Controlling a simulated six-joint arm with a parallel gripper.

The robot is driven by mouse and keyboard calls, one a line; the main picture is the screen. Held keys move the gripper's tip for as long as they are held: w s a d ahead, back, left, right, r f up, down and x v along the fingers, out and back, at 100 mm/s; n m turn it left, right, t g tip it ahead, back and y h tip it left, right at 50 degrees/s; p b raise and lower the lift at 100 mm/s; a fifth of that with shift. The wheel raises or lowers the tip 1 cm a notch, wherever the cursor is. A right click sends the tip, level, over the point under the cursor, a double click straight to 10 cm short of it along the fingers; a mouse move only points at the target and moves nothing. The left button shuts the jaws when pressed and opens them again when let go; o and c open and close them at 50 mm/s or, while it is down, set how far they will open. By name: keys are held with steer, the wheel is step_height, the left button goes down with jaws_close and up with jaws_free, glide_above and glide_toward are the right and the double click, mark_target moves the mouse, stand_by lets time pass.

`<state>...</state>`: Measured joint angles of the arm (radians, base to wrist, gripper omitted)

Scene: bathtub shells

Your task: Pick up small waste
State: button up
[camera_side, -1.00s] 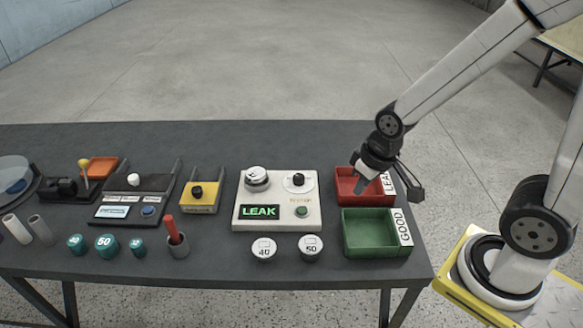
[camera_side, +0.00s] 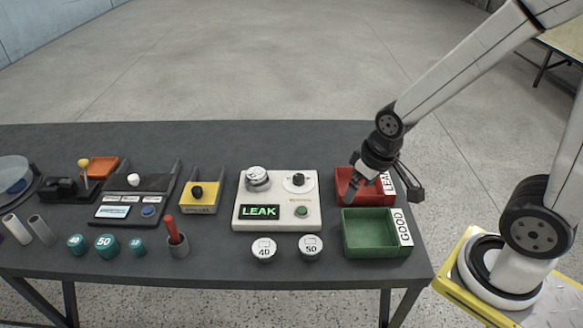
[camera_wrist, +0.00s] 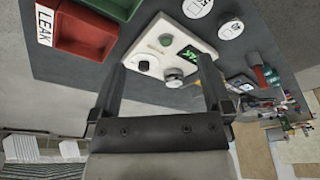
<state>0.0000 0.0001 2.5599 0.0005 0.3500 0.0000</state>
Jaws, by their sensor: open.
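I cannot make out any piece of small waste in either view. My gripper (camera_side: 384,188) is over the red tray (camera_side: 350,199) labelled LEAK, at the right of the table. Its two fingers stand wide apart in the wrist view (camera_wrist: 161,78), with nothing between them. The fingers hide part of the red tray in the side view. In the wrist view the red tray (camera_wrist: 85,33) looks empty where its inside shows.
A green tray (camera_side: 368,234) marked GOOD stands in front of the red one. Left of them is a white tester (camera_side: 277,220) showing LEAK, with white discs 40 (camera_side: 264,249) and 50 (camera_side: 311,248) in front. An orange tray (camera_side: 103,167) lies far left.

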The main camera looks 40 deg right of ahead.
steer(key=w+f+m+y, duration=0.1)
steer(key=m, duration=0.2)
steer(key=m+t+y, duration=0.7)
steer(key=m+t, duration=0.1)
steer(key=m, duration=1.7)
glide_toward(257, 178)
steer(key=x, duration=0.2)
steer(key=shift+w+a, duration=0.1)
steer(key=shift+w, duration=0.3)
steer(key=shift+w+d+f+m+t, duration=0.3)
steer(key=shift+w+d+m, duration=0.15)
steer(key=shift+d+m, duration=0.15)
steer(key=shift+a, duration=0.1)
